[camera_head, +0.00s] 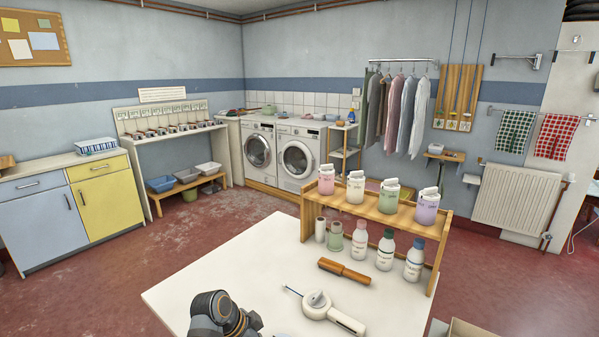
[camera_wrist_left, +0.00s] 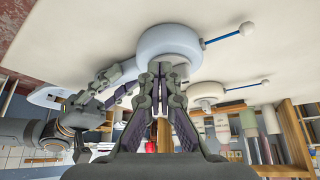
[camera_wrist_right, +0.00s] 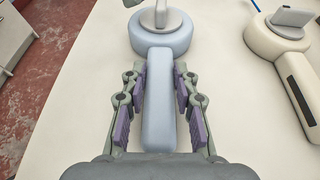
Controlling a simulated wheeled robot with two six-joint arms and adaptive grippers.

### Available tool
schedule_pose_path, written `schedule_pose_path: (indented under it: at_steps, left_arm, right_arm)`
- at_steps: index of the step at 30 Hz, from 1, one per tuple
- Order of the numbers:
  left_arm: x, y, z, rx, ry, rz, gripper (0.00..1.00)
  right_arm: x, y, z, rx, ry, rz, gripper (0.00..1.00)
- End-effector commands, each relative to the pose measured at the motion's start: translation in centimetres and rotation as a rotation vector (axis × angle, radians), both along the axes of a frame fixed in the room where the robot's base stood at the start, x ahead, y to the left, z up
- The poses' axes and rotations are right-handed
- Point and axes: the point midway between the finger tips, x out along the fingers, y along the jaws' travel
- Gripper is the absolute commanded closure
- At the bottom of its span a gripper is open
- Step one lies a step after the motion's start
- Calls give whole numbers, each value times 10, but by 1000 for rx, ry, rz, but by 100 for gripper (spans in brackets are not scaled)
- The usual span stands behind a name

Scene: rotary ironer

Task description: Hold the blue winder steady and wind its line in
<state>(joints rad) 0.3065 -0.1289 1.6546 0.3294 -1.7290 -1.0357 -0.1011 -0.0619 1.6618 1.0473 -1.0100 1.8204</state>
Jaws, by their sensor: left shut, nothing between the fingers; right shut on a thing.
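The blue winder's round drum (camera_wrist_right: 160,38) lies on the white table in the right wrist view, with a grey crank piece (camera_wrist_right: 155,16) on top. My right gripper (camera_wrist_right: 160,80) is shut on its long handle (camera_wrist_right: 160,115). In the left wrist view the drum (camera_wrist_left: 168,42) has a short blue line (camera_wrist_left: 220,39) ending in a white ball (camera_wrist_left: 246,28). My left gripper (camera_wrist_left: 161,72) is shut and empty, its tips close by the drum; I cannot tell whether they touch. In the head view the blue winder is almost wholly out of frame.
A white winder (camera_head: 318,303) lies beside the blue one; it also shows in the right wrist view (camera_wrist_right: 275,42). A wooden shelf (camera_head: 380,212) with several bottles stands at the back. The table's left part (camera_head: 215,270) is clear.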

Motion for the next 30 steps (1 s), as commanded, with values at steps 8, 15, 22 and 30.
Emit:
schedule_pose_path:
  at_steps: [8,15,22,30]
  left_arm:
    - [4,4,0,1,0,0,100]
    - [10,7,0,0,-1,0,100]
    - [16,10,0,0,-1,0,100]
    - [22,11,0,0,0,0,100]
  right_arm:
    - [0,0,0,0,0,0,100]
    - [0,0,0,0,0,0,100]
    - [0,0,0,0,0,0,100]
    - [0,0,0,0,0,0,100]
